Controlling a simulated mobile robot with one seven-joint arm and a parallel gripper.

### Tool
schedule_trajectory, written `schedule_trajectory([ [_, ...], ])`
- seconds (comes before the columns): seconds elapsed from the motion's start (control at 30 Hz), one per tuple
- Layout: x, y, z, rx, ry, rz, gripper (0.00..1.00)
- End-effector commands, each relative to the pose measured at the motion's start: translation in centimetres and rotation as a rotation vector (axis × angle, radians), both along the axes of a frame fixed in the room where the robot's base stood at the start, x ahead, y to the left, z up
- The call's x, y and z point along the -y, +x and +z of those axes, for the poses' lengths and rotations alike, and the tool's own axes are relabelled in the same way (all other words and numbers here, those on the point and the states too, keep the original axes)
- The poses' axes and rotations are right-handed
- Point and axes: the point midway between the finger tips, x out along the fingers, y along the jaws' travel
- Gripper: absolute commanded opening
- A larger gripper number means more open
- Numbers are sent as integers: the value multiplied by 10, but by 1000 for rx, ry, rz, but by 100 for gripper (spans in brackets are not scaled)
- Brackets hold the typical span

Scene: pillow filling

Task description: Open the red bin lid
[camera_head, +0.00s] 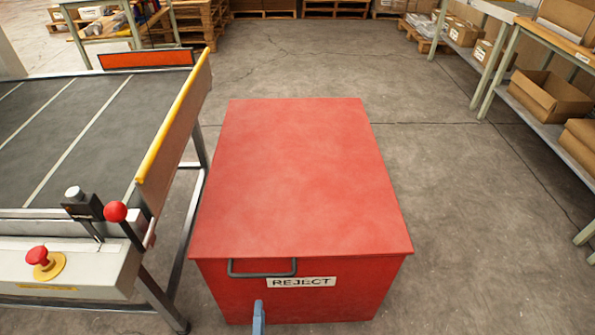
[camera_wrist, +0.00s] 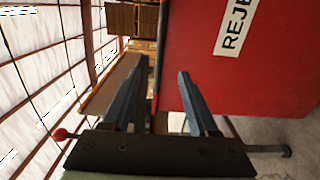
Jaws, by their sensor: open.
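The red bin (camera_head: 330,300) stands on the floor in the head view, with a white REJECT label on its front. Its flat red lid (camera_head: 300,170) lies closed on top. A dark bar handle (camera_head: 262,274) is at the left of the front, just below the lid's front edge. One blue finger of my gripper (camera_head: 258,318) shows low in front of the bin, below the handle. In the wrist view, my gripper (camera_wrist: 157,75) is open, its two fingers apart and pointing toward the bin's front. A dark edge or bar lies between them; I cannot tell whether it is the handle.
A conveyor table (camera_head: 80,130) with a yellow-topped side rail stands close on the bin's left. A red knob (camera_head: 115,211) and red button (camera_head: 38,256) are at its near end. Shelves with boxes (camera_head: 550,97) are at right. Floor right of the bin is clear.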

Motion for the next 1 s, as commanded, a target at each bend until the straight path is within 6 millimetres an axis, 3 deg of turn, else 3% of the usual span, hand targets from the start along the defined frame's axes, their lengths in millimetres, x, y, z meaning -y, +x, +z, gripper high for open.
schedule_trajectory([
  [0.83, 0, 104, -2, 3, 3, 0, 60],
  [1.0, -1, 101, 1, 0, 2, 1, 29],
])
